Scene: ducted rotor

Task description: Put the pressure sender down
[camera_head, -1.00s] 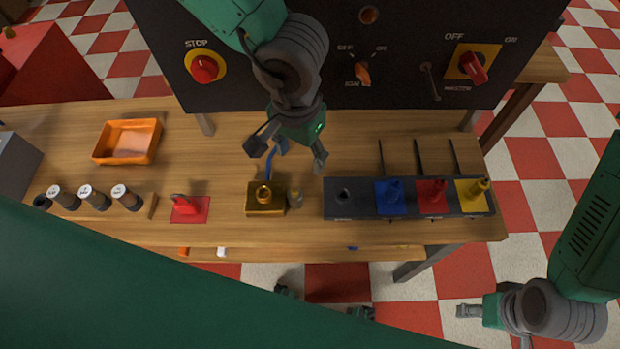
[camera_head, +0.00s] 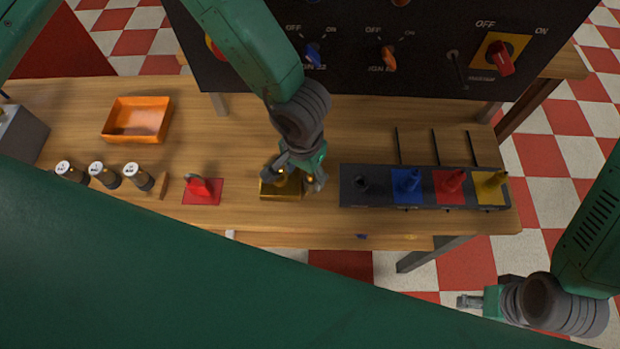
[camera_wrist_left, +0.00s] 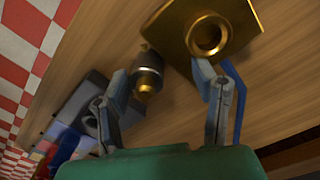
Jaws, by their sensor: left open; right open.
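The pressure sender (camera_wrist_left: 149,78), a small cylinder with a dark grey body and brass end, is beside the brass block (camera_wrist_left: 235,48) in the left wrist view. The block (camera_head: 283,193) has a round, raised port and sits on the bench. My left gripper (camera_head: 298,180) is open, low over the block and sender. In the left wrist view, the sender shows between its spread fingers (camera_wrist_left: 160,82), nearer the left one; whether they touch is unclear. In the head view the fingers mostly hide the sender. My right gripper (camera_head: 468,302) is open and empty, off the bench at lower right.
A dark rack (camera_head: 350,198) with blue, red and yellow sections stands right of the block. A red piece (camera_head: 200,189) on a red pad, several labelled jars (camera_head: 104,174) and an orange tray (camera_head: 137,119) are left. The dark switch panel (camera_head: 430,70) rises behind.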

